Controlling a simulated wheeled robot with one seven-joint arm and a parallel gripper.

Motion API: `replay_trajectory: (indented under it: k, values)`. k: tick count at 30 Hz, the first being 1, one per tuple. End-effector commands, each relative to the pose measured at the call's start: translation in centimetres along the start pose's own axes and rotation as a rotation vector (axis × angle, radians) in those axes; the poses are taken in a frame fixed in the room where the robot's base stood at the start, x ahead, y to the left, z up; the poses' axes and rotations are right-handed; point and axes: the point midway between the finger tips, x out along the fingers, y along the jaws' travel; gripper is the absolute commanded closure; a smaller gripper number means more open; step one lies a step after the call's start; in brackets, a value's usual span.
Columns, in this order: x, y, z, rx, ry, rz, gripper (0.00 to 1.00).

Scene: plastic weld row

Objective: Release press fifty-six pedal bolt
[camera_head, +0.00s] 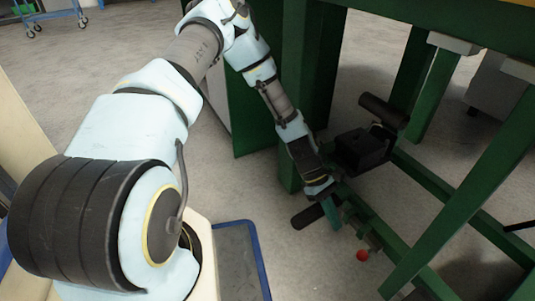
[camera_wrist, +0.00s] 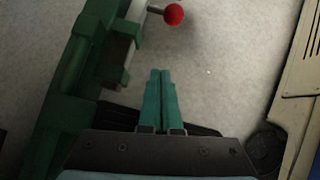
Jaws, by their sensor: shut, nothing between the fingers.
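The bolt shows as a red ball knob (camera_head: 362,256) low on the green press frame, below and right of my gripper. In the wrist view the red knob (camera_wrist: 174,14) sits on a short metal rod at the top, beyond my fingertips. My gripper (camera_head: 334,222) points down beside the green frame's low beam. Its teal fingers (camera_wrist: 160,76) are together and empty, apart from the knob. A black pedal-like roller (camera_head: 307,216) lies just left of the fingers. My gripper partly hides the area where it meets the frame.
Green press legs and beams (camera_head: 450,210) stand close on the right. A black box (camera_head: 362,150) and a second black roller (camera_head: 384,110) sit just above my gripper. Bare floor (camera_head: 310,265) is open below the gripper.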

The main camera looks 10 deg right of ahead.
Motion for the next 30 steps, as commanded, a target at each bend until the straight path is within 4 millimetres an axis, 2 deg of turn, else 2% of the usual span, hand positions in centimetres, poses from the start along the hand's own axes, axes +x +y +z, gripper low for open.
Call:
replay_trajectory:
  k: [3, 17, 30]
  values:
    - [-2.4, 0.1, 0.3, 0.0, 0.002, 0.002, 1.0]
    - [-10.9, 0.0, 0.2, -0.001, 0.003, 0.002, 1.0]
    - [-17.9, -3.2, -2.4, 0.149, 0.193, -0.002, 1.0]
